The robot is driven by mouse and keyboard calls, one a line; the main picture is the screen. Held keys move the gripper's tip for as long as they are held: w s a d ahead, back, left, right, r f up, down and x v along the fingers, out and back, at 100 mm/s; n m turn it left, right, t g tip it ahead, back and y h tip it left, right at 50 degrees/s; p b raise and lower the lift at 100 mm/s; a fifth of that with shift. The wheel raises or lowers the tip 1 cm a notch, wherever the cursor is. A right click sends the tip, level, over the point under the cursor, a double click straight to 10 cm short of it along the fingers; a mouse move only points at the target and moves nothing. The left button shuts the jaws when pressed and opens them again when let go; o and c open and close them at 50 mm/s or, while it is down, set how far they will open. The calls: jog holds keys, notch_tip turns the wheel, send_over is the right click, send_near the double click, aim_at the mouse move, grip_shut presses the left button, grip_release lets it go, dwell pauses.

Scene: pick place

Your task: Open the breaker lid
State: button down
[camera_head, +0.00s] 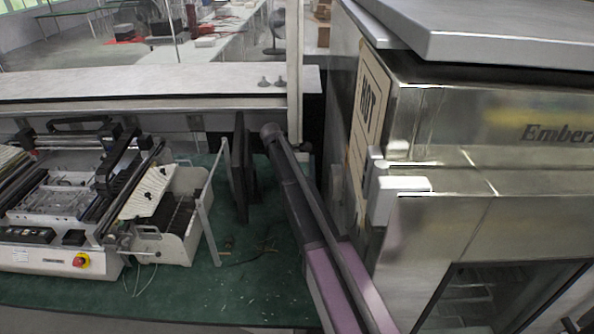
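I cannot pick out a breaker or its lid for certain. A small white box-like fitting (392,197) is on the front corner of the steel oven, right of the middle. It is too unclear to say whether it has a lid. My gripper is not in view, so its place relative to these things does not show.
The steel oven (450,130), with a HOT sign (369,103) on its side, fills the right. A white machine (60,215) and an open-topped white unit (176,215) stand on a green surface (265,285) at left. A dark upright panel (239,170) stands nearby.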

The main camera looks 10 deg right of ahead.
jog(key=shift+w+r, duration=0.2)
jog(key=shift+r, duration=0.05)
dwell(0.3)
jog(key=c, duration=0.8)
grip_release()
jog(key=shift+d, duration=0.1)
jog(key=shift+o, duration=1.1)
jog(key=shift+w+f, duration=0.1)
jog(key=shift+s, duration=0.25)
